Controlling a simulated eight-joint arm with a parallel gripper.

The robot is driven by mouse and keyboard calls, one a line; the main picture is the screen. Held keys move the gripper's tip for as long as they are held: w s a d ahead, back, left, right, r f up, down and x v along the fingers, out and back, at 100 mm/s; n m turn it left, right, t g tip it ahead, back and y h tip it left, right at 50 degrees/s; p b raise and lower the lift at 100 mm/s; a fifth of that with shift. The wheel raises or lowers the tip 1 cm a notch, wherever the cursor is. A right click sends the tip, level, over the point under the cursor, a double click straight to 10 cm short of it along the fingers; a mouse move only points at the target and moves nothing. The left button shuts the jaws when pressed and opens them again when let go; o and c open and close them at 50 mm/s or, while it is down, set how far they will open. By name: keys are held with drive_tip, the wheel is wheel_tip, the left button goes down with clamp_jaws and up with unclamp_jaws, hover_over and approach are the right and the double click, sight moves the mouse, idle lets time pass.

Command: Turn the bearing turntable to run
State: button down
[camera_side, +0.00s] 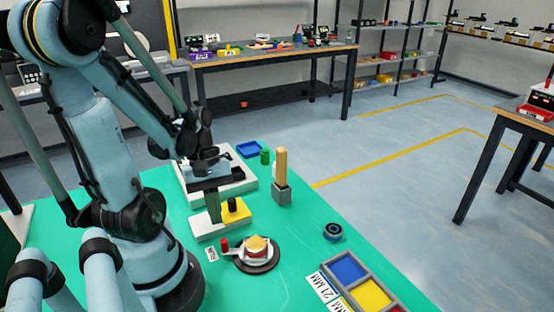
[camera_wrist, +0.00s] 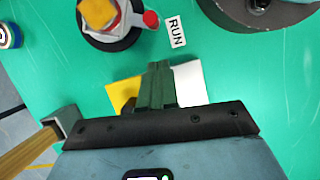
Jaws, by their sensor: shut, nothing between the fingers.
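The bearing turntable (camera_side: 258,264) is a dark round disc on the green table, with a white and red part and a yellow block (camera_side: 257,243) on top. A red knob (camera_side: 224,245) on its arm sticks out toward the white RUN label (camera_side: 212,254). In the wrist view, the turntable (camera_wrist: 112,40) is cut by the top edge, and its red knob (camera_wrist: 151,19) lies just left of the RUN label (camera_wrist: 176,33). My gripper (camera_side: 213,220) is shut and empty behind the turntable, apart from it, over a pale base with a yellow block. Its fingers (camera_wrist: 158,68) are together.
The pale base (camera_side: 207,231) with a yellow block (camera_side: 236,210) is close to my fingers. A blue-ringed bearing (camera_side: 333,231) and a sectioned tray (camera_side: 377,280) lie to the right.

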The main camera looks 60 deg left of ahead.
drive_tip(key=s+v, duration=0.1)
drive_tip(key=v, duration=0.9)
drive_tip(key=w+d+m+t+y, duration=0.4)
drive_tip(key=w+d+m+t, duration=0.3)
drive_tip(key=w+d+m, duration=0.6)
drive_tip(key=w+m, duration=0.2)
drive_tip(key=m, duration=0.1)
drive_tip(key=shift+d+r+m+t, duration=0.15)
drive_tip(key=shift+r+m+t, duration=0.05)
drive_tip(key=shift+m+t, duration=0.1)
